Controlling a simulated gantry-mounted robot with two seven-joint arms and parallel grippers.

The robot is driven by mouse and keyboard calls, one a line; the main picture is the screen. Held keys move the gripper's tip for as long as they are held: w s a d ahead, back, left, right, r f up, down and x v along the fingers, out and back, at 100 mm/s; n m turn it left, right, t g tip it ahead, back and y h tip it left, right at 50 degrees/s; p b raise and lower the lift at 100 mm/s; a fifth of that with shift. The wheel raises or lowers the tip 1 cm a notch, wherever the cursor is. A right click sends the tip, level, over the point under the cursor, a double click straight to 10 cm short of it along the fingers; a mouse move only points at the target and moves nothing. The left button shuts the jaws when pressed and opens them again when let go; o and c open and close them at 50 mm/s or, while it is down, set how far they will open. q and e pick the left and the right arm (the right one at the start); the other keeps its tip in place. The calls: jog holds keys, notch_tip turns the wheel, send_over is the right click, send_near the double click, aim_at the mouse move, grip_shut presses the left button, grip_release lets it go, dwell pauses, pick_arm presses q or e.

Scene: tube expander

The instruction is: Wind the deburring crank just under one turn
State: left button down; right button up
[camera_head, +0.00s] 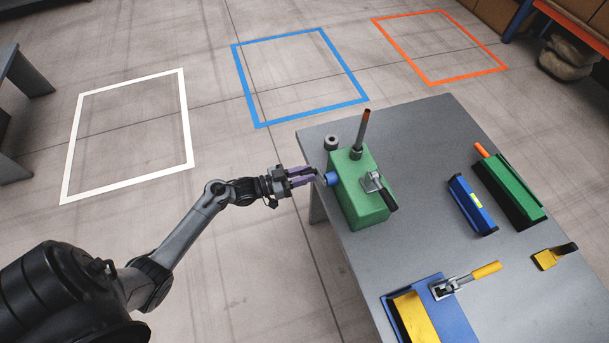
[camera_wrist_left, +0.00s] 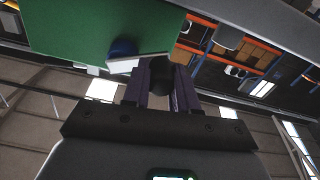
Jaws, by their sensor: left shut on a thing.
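The green tube expander block (camera_head: 358,187) stands on the grey table, with a blue round hub (camera_head: 332,178) on its left side. It also fills the upper left of the left wrist view (camera_wrist_left: 75,35), with the blue hub (camera_wrist_left: 122,47) and a pale crank arm (camera_wrist_left: 125,64) beside it. My left gripper (camera_head: 313,176) is at the hub's left side. In the left wrist view its purple fingers (camera_wrist_left: 160,88) are shut on a dark crank knob (camera_wrist_left: 161,78). A lever with a black handle (camera_head: 388,198) sits on the block, and an upright tube with an orange tip (camera_head: 361,133) rises from it. My right gripper is not in view.
A blue level (camera_head: 472,204), a green tool (camera_head: 509,188), a yellow brush (camera_head: 554,256) and a blue-yellow clamp fixture (camera_head: 433,308) lie to the right and front. The table's left edge is close to my gripper.

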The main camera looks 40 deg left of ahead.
aim_at(304, 173)
pick_arm(q)
jog(key=r+m, duration=0.1)
jog(key=m, duration=0.1)
jog(key=r+m, duration=0.1)
jog(key=shift+w+a+m, duration=0.1)
jog(key=shift+a+m, duration=0.05)
jog(key=shift+m, duration=0.25)
notch_tip(304, 173, up, 2)
jog(key=m+p, duration=0.1)
jog(key=m, duration=0.3)
jog(key=shift+m, duration=0.3)
jog(key=m, duration=0.1)
jog(key=r+m, duration=0.1)
jog(key=shift+s+d+r+m, duration=0.1)
jog(key=shift+s+d+m, duration=0.2)
jog(key=shift+d, duration=0.1)
jog(key=shift+s+d+r+m+p, duration=0.15)
jog(key=shift+d+r+m, duration=0.15)
jog(key=shift+m, duration=0.65)
jog(key=shift+s+d+r+m+p, duration=0.1)
jog(key=shift+d+r+m+p, duration=0.15)
jog(key=shift+m, duration=0.75)
jog(key=shift+s+d+r+m+p, duration=0.15)
jog(key=shift+d+r+m, duration=0.15)
jog(key=shift+m, duration=0.65)
jog(key=c, duration=0.9)
grip_release()
